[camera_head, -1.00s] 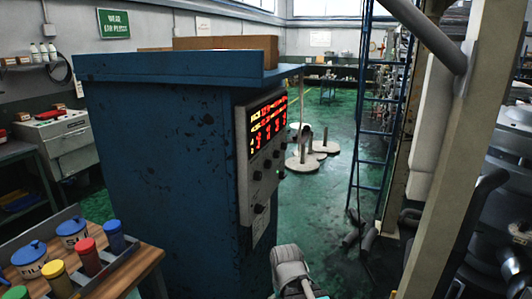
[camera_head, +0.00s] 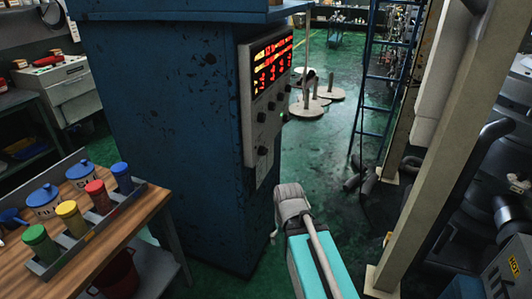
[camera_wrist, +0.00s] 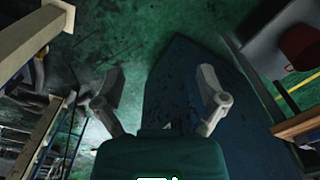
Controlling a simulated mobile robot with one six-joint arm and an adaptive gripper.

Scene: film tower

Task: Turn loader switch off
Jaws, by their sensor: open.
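A blue control cabinet (camera_head: 165,130) stands left of centre in the head view. Its right side carries a grey panel (camera_head: 262,128) with red lit digits and several dark knobs or switches. I cannot tell which one is the loader switch. My arm reaches up from the bottom, to the right of the cabinet and below the panel. In the wrist view my gripper (camera_wrist: 160,88) is open with nothing between its fingers. The blue cabinet (camera_wrist: 185,75) also shows there, behind and between the fingers. The panel's controls are not recognisable in the wrist view.
A wooden table (camera_head: 140,222) with a rack of coloured canisters stands at the lower left. A blue ladder (camera_head: 378,85) and a beige post (camera_head: 450,150) rise on the right. Pale round discs (camera_head: 310,105) lie on the green floor, which is mostly clear beyond the cabinet.

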